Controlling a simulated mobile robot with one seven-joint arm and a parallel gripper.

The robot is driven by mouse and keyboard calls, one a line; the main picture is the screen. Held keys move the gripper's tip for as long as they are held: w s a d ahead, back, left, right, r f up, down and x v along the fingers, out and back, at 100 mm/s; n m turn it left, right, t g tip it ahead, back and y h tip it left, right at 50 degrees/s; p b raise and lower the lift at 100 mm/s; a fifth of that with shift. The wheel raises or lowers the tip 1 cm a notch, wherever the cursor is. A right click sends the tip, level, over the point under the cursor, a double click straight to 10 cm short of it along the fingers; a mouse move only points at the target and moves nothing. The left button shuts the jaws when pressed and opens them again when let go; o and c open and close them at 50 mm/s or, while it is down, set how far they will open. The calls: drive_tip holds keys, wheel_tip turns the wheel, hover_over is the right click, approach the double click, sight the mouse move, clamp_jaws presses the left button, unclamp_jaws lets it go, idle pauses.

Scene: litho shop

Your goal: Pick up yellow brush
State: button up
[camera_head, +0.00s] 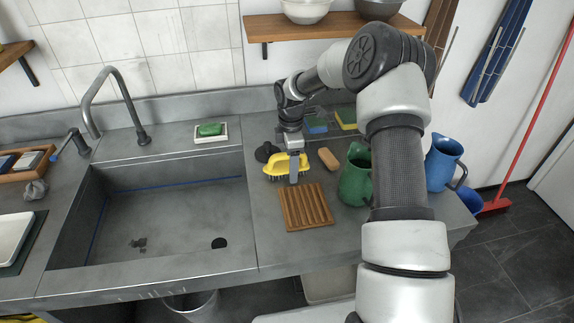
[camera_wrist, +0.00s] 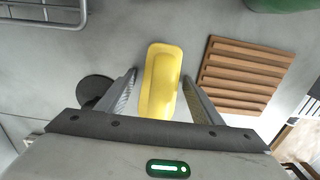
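The yellow brush (camera_head: 273,166) sits on the grey counter right of the sink, with pale bristles partly showing under its yellow body. In the wrist view the brush (camera_wrist: 161,80) shows from above as a long yellow block lying lengthwise between my fingers. My gripper (camera_head: 293,178) is down at the brush, and one finger hides part of it in the head view. In the wrist view my gripper (camera_wrist: 160,88) is open, with a finger on each side of the brush. A gap shows on the left; the right finger is close, and contact there cannot be told.
A slatted wooden rack (camera_head: 305,208) lies just in front of the brush. A dark round disc (camera_head: 265,151) is behind it, and a tan block (camera_head: 328,158) to the right. A green jug (camera_head: 355,178) and blue jug (camera_head: 440,160) stand farther right. The sink (camera_head: 165,215) is left.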

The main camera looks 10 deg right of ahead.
drive_tip(key=c, duration=1.1)
wheel_tip(320, 180, up, 10)
drive_tip(key=shift+r, duration=0.1)
drive_tip(key=o, duration=0.3)
drive_tip(key=shift+c, duration=0.5)
